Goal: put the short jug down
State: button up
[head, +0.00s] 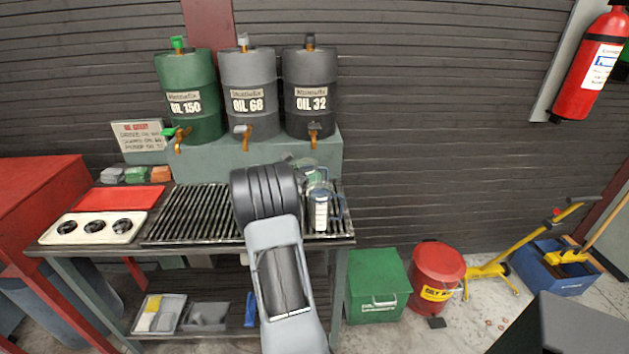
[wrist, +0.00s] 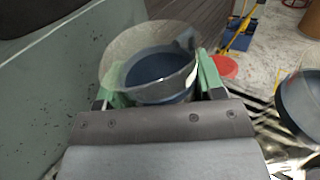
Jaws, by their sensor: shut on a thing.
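My gripper (wrist: 160,92) is shut on a clear jug (wrist: 148,68), the short jug, with its green fingers on either side of it. The jug looks upright, with a wide clear rim and a dark bluish inside. In the head view my gripper (head: 309,170) is over the right end of the slatted rack (head: 190,212), close to the step under the drums. My arm partly hides the held jug there. Whether its base touches the slats cannot be told.
A second jug (head: 321,212) with a white label stands on the rack, nearer me; it also shows in the wrist view (wrist: 300,105). The teal step (head: 260,165) carries three oil drums (head: 249,90). The rack's left part is clear. A white tray (head: 95,229) lies farther left.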

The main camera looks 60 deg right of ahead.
jog(key=shift+x, duration=1.35)
jog(key=shift+d+f, duration=0.15)
jog(key=shift+f, duration=1.55)
jog(key=shift+f, duration=0.1)
jog(key=shift+f, duration=0.1)
jog(key=o, duration=1)
